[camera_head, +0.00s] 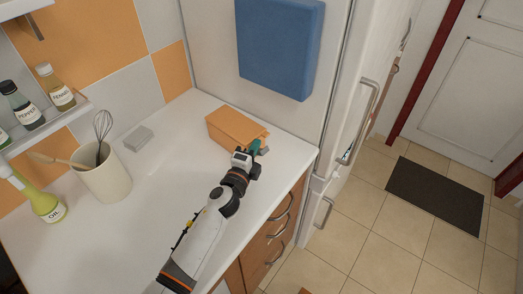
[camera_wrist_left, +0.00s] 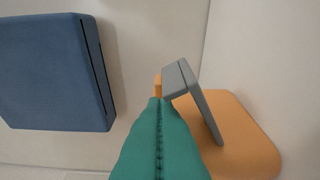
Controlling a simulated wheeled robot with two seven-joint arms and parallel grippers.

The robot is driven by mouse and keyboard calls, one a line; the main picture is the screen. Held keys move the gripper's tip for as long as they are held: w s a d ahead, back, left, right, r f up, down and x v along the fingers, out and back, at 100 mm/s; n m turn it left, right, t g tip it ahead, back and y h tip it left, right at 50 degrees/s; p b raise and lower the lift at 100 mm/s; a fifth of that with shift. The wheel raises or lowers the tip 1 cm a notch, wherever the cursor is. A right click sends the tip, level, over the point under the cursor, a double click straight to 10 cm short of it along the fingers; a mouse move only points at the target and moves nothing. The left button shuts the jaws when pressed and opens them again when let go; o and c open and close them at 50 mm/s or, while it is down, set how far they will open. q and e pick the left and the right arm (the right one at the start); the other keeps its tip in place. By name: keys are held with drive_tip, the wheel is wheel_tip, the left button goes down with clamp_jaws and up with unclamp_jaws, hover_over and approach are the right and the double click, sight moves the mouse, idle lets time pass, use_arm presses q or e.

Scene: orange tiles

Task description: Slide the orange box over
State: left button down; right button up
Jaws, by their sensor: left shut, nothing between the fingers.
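The orange box (camera_head: 233,126) sits on the white counter towards its back right corner, near the tall white panel. My left gripper (camera_head: 256,148) is at the box's near right end, with its teal fingers shut and nothing between them. In the left wrist view the teal fingers (camera_wrist_left: 160,130) are pressed together along a seam. An orange surface (camera_wrist_left: 240,130), which looks like the box, lies to their right, with a grey angled piece (camera_wrist_left: 205,105) in front of it. I cannot tell whether the fingers touch the box. My right gripper is out of view.
A blue block (camera_head: 280,45) is on the panel above the counter. A grey block (camera_head: 139,138), a cream utensil pot (camera_head: 104,180) and an oil bottle (camera_head: 45,202) stand to the left. The counter's middle is clear; its front edge runs above wooden drawers (camera_head: 270,240).

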sight(219, 130)
use_arm(q)
drive_tip(key=w+a, duration=0.2)
drive_tip(key=a, duration=0.1)
drive_tip(key=w+a+b, duration=0.1)
drive_tip(key=w+a, duration=0.1)
drive_tip(key=a, duration=0.2)
drive_tip(key=w+a, duration=0.3)
drive_tip(key=a, duration=0.1)
drive_tip(key=shift+w+a+f+b, duration=0.1)
drive_tip(key=shift+a+f+b, duration=0.05)
drive_tip(key=shift+a+b, duration=0.15)
drive_tip(key=w+a+b, duration=0.1)
drive_tip(key=w+a, duration=0.1)
drive_tip(key=a, duration=0.1)
drive_tip(key=w+a+b, duration=0.2)
drive_tip(key=a, duration=0.2)
drive_tip(key=w+a+b, duration=0.1)
drive_tip(key=w+a, duration=0.1)
drive_tip(key=a, duration=0.1)
drive_tip(key=shift+w+a+b, duration=0.25)
drive_tip(key=shift+w+b, duration=0.1)
drive_tip(key=shift+w+a, duration=0.15)
drive_tip(key=shift+a, duration=0.1)
drive_tip(key=shift+r, duration=0.2)
drive_tip(key=shift+f, duration=0.1)
